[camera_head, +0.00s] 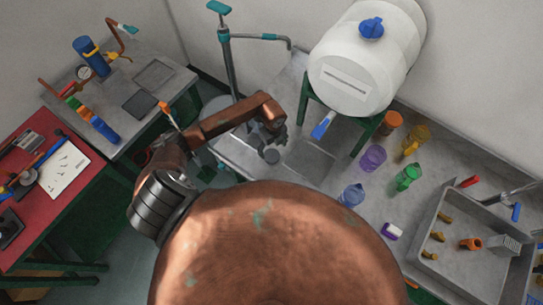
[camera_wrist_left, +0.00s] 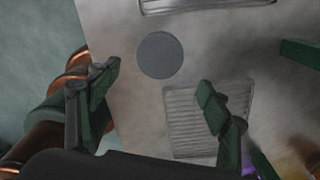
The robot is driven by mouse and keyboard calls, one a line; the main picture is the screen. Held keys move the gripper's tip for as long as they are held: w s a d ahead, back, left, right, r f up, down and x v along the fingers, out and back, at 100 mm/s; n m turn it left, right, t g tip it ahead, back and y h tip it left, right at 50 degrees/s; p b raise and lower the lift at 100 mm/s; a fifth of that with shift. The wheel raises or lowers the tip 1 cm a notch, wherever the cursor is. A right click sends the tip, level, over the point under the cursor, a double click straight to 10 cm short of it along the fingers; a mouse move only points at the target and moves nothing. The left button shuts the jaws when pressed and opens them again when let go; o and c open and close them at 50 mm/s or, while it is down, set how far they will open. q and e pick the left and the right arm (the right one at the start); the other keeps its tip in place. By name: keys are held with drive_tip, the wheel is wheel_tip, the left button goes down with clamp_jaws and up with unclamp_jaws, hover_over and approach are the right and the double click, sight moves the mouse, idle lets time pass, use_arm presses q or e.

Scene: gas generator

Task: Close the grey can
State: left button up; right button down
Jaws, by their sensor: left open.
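A small round grey piece (camera_head: 271,156) sits on the metal sink counter by the tap. It also shows as a flat grey disc (camera_wrist_left: 160,55) in the left wrist view; I cannot tell whether it is the grey can or only its lid. My left gripper (camera_head: 279,135) hangs over the counter just above this piece in the head view. In the left wrist view the left gripper (camera_wrist_left: 158,78) has its two green-padded fingers wide apart, with nothing between them. The disc lies beyond the fingertips. My right gripper is not in view.
A white tank (camera_head: 365,62) on a green stand and a tall tap (camera_head: 229,55) rise behind the gripper. Purple (camera_head: 372,158), green (camera_head: 407,177) and blue (camera_head: 351,195) containers stand to the right. A grey tray (camera_head: 455,275) holds small parts. A red table (camera_head: 35,205) is at left.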

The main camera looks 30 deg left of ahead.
sight(272, 155)
use_arm(q)
drive_tip(key=shift+w+f, duration=0.3)
drive_tip(key=shift+f, duration=0.25)
drive_tip(key=shift+w+f, duration=0.3)
drive_tip(key=shift+f, duration=0.2)
drive_tip(key=shift+s+r, duration=0.15)
drive_tip(key=shift+s, duration=0.2)
drive_tip(key=shift+f, duration=0.35)
drive_tip(key=f, duration=0.1)
drive_tip(key=f+p, duration=0.1)
drive_tip(key=f, duration=0.2)
drive_tip(key=shift+s+a+p, duration=0.25)
drive_tip(key=shift+a+p, duration=0.05)
drive_tip(key=shift+f, duration=0.25)
drive_tip(key=shift+w, duration=0.1)
drive_tip(key=c, duration=1)
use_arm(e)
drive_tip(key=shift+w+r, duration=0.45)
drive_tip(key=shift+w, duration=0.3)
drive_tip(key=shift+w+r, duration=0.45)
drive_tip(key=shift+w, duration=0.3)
